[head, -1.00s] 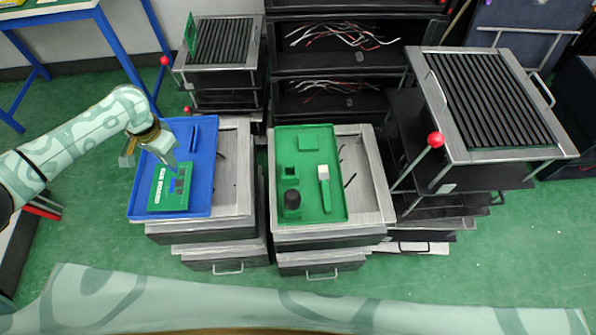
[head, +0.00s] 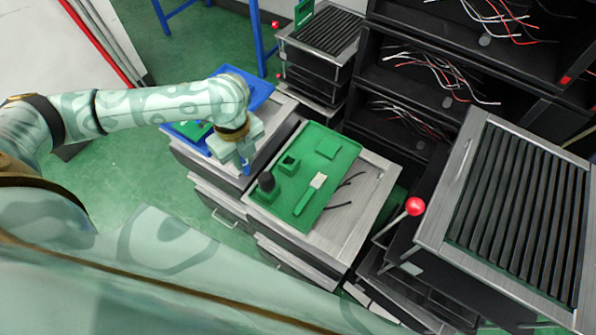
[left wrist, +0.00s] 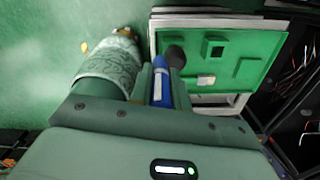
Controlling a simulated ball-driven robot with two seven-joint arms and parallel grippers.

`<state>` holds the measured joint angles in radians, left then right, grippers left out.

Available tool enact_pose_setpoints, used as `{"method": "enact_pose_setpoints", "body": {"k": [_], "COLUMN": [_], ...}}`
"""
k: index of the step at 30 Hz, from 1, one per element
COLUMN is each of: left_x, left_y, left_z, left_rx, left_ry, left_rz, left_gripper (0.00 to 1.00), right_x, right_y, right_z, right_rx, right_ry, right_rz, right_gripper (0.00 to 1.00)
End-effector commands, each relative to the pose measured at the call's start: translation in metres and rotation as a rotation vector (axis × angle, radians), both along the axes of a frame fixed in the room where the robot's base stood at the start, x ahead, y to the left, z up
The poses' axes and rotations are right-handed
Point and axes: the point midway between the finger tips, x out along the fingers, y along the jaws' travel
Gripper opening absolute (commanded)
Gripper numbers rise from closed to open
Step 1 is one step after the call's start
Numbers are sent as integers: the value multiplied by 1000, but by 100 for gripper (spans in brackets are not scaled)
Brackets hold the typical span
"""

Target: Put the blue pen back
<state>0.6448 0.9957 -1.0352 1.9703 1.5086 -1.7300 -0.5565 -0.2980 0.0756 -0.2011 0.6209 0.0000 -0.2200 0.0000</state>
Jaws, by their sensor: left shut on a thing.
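My left gripper (head: 243,163) is shut on the blue pen (head: 247,170), whose lower end shows below the fingers. In the left wrist view the blue pen (left wrist: 161,88) lies between the fingers, with a white band near its middle. The gripper is at the near left side of the green tray (head: 322,190), above the gap between the two drawer units. On the tray are a small open square green block (head: 288,166) and a black cylinder (head: 267,183) in a green base. My right gripper is not in view.
A white-and-green brush (head: 308,195) and a flat green pad (head: 328,147) are on the green tray. The blue tray (head: 258,93) is partly behind my arm. A red-knobbed lever (head: 415,206) sticks up to the right. Black cables (head: 345,189) lie beside the green tray.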

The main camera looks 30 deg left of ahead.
Motion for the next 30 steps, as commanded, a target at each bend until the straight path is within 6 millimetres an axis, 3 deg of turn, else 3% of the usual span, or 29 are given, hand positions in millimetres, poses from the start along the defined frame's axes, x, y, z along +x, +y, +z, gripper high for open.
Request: {"method": "enact_pose_setpoints", "body": {"k": [8, 11, 20, 24, 30], "left_x": [4, 18, 90, 109, 122], "left_y": [-1, -7, -35, -42, -46], "left_z": [-3, -12, -52, -80, -92], "left_rx": [-1, -3, -4, -3, -1], "left_ry": [1, 1, 5, 7, 2], "left_rz": [-135, -148, -147, -145, -146], "left_gripper": [0, 0, 0, 0, 0], "right_x": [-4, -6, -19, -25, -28], "right_y": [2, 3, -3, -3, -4], "right_z": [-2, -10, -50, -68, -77], "right_rx": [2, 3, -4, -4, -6], "right_ry": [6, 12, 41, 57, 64], "right_rz": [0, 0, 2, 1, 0], "right_gripper": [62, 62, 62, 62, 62]}}
